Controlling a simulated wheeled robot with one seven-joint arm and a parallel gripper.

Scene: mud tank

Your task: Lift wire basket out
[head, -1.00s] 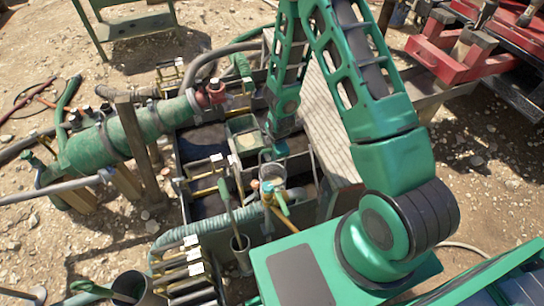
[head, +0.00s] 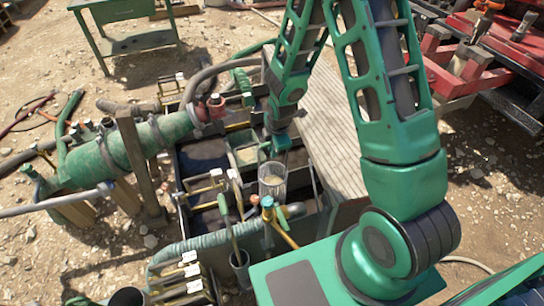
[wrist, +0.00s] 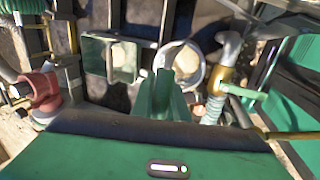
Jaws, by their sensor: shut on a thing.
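The wire basket (head: 272,181) is a pale grey, see-through cylinder with tan material in it. It hangs upright by its rim at my gripper (head: 279,149), over the right part of the mud tank (head: 205,240). In the wrist view my gripper (wrist: 163,82) is shut on the rim of the wire basket (wrist: 203,76), with the round opening just right of the fingers. The fingers hide part of the rim. I cannot tell exactly how far the basket's bottom is above the mud.
A green box (head: 246,156) sits in the tank left of the basket. A slatted walkway (head: 322,135) lies to the right. A large green cylinder (head: 125,149) is at left, a green table (head: 122,35) behind.

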